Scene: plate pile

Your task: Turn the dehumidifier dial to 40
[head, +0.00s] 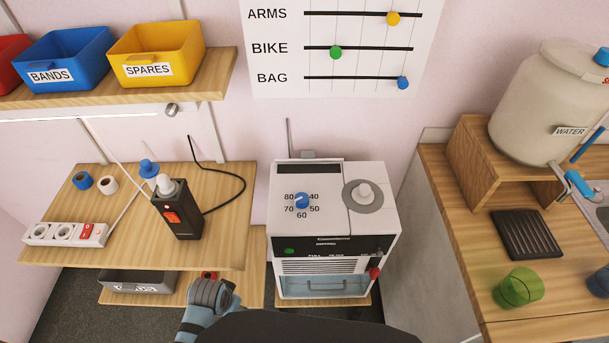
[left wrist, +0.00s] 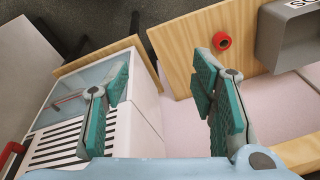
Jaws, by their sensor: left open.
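The dehumidifier (head: 360,228) is a white box standing below the wall chart. On its top panel is a small blue dial (head: 301,201), ringed by the numbers 80, 70, 60, 50 and 40. A pale mark shows on the dial, too small to tell its exact setting. My left arm comes in low in the head view, left of the dehumidifier; its fingers are not clear there. In the left wrist view my left gripper (left wrist: 163,95) is open and empty, with the vented front of the dehumidifier (left wrist: 75,135) behind it. The dial is not visible there. My right gripper is not in view.
A wooden shelf (head: 100,225) at left holds a power strip (head: 65,234) and a black device (head: 177,215) with cables. A counter (head: 450,210) with a water jug (head: 540,100) stands at right.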

